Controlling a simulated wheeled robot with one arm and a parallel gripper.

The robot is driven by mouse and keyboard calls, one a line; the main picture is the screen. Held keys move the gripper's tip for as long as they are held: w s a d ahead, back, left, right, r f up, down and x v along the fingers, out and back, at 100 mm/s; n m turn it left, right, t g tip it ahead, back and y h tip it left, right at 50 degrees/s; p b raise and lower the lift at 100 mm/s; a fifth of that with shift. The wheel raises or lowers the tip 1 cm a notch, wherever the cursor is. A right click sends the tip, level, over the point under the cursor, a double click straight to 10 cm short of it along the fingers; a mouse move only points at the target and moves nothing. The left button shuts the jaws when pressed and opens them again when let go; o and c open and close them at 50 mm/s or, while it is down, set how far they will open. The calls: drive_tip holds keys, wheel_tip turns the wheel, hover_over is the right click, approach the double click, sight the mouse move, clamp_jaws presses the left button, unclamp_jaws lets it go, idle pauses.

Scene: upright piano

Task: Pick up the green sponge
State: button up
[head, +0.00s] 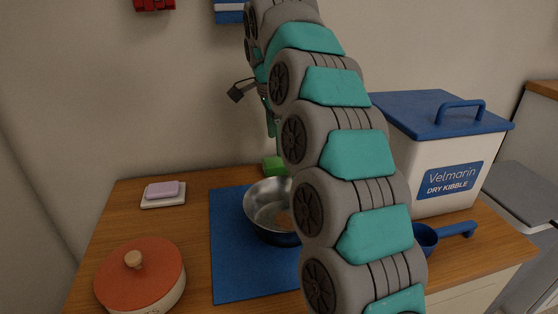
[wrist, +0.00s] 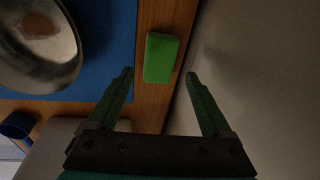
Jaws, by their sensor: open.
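The green sponge (head: 274,166) lies on the wooden surface close to the wall, just behind the metal bowl; my arm hides part of the area around it in the head view. In the wrist view the sponge (wrist: 161,57) is a bright green block beyond my fingertips, roughly between their lines. My gripper (wrist: 160,74) is open and empty, its two dark green fingers spread apart, with the sponge not between them. In the head view my arm rises across the middle and the gripper end is mostly hidden behind it.
A metal bowl (head: 264,202) stands on a blue mat (head: 230,270) beside the sponge. The wall (wrist: 255,60) runs close along the sponge. A kibble bin (head: 435,150), a blue scoop (head: 425,238), a red-lidded pot (head: 140,275) and a soap dish (head: 163,201) stand around.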

sight(279, 161)
drive_tip(key=shift+w+d+f, duration=0.15)
drive_tip(key=shift+w+f, duration=0.05)
drive_tip(key=shift+f, duration=1)
drive_tip(key=shift+w+d+f, duration=0.15)
drive_tip(key=shift+w+f, duration=0.05)
drive_tip(key=shift+f, duration=0.95)
drive_tip(key=shift+w+d+f, duration=0.15)
drive_tip(key=shift+w+f, duration=0.05)
drive_tip(key=shift+f, duration=1)
drive_tip(key=c, duration=1.1)
drive_tip(key=shift+s+d+r, duration=0.1)
drive_tip(key=shift+s+r, duration=0.1)
drive_tip(key=shift+r, duration=0.25)
wheel_tip(279, 161, up, 8)
wheel_tip(279, 161, up, 3)
drive_tip(key=p, duration=0.3)
drive_tip(key=shift+r, duration=0.15)
drive_tip(key=s+d+b, duration=0.1)
drive_tip(key=s, duration=0.5)
drive_tip(key=s+d+b, duration=0.1)
drive_tip(key=s, duration=0.6)
drive_tip(key=s+d+b, duration=0.1)
drive_tip(key=s, duration=0.5)
drive_tip(key=shift+s+d+f, duration=0.15)
drive_tip(key=shift+d+f, duration=0.2)
drive_tip(key=shift+d, duration=0.05)
